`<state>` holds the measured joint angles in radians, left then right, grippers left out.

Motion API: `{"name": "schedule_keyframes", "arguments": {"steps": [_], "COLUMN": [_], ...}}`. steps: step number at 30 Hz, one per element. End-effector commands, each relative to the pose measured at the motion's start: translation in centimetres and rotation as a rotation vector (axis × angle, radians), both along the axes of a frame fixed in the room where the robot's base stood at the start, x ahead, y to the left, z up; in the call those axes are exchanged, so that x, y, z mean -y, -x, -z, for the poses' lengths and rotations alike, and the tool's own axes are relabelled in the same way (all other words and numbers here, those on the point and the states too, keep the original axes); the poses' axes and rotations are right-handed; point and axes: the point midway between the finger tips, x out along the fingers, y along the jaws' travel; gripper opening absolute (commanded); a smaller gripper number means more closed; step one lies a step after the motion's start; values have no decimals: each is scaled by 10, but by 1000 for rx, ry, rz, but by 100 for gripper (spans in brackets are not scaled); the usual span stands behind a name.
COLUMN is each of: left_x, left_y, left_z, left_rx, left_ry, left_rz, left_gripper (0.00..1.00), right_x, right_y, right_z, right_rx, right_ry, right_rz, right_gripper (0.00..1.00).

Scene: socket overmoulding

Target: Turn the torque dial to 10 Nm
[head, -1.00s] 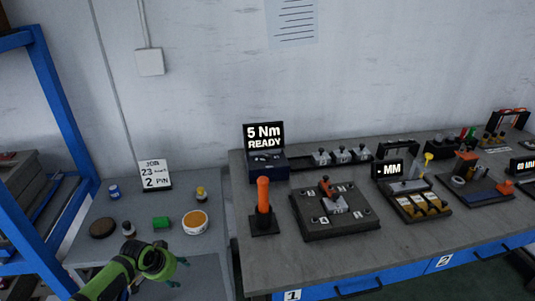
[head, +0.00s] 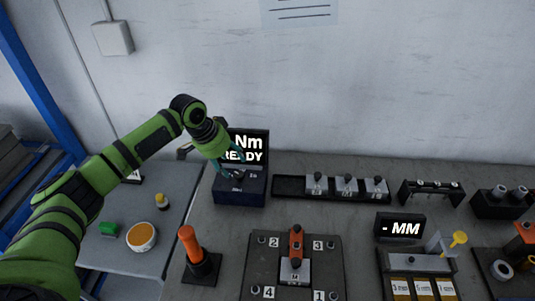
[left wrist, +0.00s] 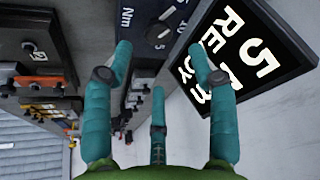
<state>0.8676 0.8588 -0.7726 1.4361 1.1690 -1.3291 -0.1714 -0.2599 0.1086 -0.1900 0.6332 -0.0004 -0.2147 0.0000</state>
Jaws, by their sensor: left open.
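The torque controller is a dark blue box (head: 240,190) on the grey bench, with a black display (head: 258,148) behind its top. The display reads 5 Nm READY in the left wrist view (left wrist: 250,55). The dark torque dial (left wrist: 158,30) is on the box's top face, with the marks 5 and 10 and the letters Nm printed near it. My left gripper (head: 236,166) is open and empty over the box; in the left wrist view its fingertips (left wrist: 160,58) lie either side of the dial's line. I cannot tell whether they touch it. My right gripper is not in view.
An orange-handled tool (head: 190,242) stands in front of the box. A numbered fixture plate (head: 262,262) lies to its right. A black tray (head: 290,187) with several grey blocks sits right of the box.

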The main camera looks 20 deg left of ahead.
Motion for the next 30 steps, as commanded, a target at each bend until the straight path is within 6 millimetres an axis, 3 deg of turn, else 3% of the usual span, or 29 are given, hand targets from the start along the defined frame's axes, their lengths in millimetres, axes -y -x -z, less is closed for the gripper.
{"name": "schedule_keyframes", "arguments": {"steps": [5,11,18,22,27,28,30], "left_x": [2,9,12,13,13,13,13], "left_y": [-3,-12,-21,-22,-22,-22,-22], "left_z": [7,36,60,64,64,64,64], "left_rx": [-5,-5,-2,-2,-2,-2,-2], "left_ry": [0,1,-1,-1,-1,-1,-1], "left_rz": [1,1,1,1,2,2,2], "left_gripper": [58,58,58,58,58,54,26], "right_x": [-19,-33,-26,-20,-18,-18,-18], "right_y": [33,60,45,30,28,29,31], "right_z": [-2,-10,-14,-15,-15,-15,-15], "right_rx": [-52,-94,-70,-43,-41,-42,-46], "right_ry": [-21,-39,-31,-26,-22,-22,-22], "right_rz": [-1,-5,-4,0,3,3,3], "right_gripper": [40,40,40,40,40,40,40]}}
